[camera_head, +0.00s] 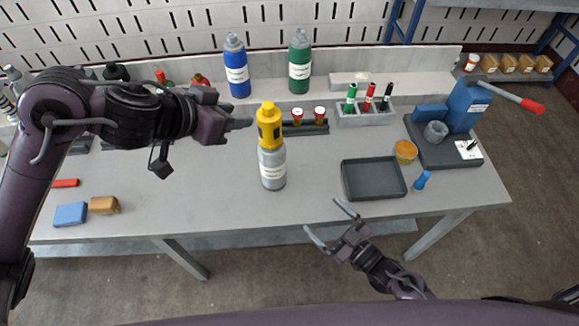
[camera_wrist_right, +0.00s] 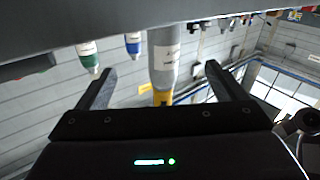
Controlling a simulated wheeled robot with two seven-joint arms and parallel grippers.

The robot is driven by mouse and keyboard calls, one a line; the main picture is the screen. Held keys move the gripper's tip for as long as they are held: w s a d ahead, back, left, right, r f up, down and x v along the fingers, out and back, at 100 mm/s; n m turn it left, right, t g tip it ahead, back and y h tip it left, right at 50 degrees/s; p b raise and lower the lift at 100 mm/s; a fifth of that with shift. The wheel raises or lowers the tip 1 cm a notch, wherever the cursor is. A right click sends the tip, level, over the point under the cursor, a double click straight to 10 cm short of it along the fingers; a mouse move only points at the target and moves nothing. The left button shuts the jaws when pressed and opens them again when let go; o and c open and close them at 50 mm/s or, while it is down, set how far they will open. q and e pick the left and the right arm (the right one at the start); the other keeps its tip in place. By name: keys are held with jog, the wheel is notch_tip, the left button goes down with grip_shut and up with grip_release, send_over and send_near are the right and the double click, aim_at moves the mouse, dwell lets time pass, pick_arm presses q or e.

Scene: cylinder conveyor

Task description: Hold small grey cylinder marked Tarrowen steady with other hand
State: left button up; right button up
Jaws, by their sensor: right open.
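A grey cylinder (camera_head: 272,168) with a white label and a yellow top part (camera_head: 268,124) stands upright on the table. The label is too small to read. In the right wrist view, which is upside down, the cylinder (camera_wrist_right: 164,58) appears between the finger lines, beyond the tips. My left gripper (camera_head: 238,124) is just left of the yellow top; its finger opening is not clear, nor whether it touches. My right gripper (camera_head: 328,223) is open and empty, in front of the table's front edge, right of and nearer than the cylinder. It also shows in the right wrist view (camera_wrist_right: 161,70).
A dark tray (camera_head: 374,193) lies right of the cylinder, with a blue object (camera_head: 422,180) and an orange-topped jar (camera_head: 405,152) beside it. Blue (camera_head: 236,68) and green (camera_head: 300,66) bottles stand behind. A lever press (camera_head: 465,105) is at right. Table front-centre is clear.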

aim_at(282, 163)
jog(key=shift+m+g+y, duration=0.3)
jog(key=shift+g+y, duration=0.2)
jog(key=shift+y, duration=0.2)
jog(key=w+a+r, duration=0.2)
jog(key=w+r, duration=0.1)
jog(key=w+a+r, duration=0.2)
jog(key=w+a, duration=0.1)
jog(key=w+a+r, duration=0.3)
jog(key=w, duration=0.1)
jog(key=shift+w+r, duration=0.1)
jog(key=shift+r, duration=0.2)
jog(key=shift+w+a+f, duration=0.1)
jog(key=shift+w+a, duration=0.35)
jog(key=shift+w, duration=0.05)
jog(key=x, duration=0.7)
jog(key=shift+w+a+f, duration=0.1)
jog(key=shift+w, duration=0.05)
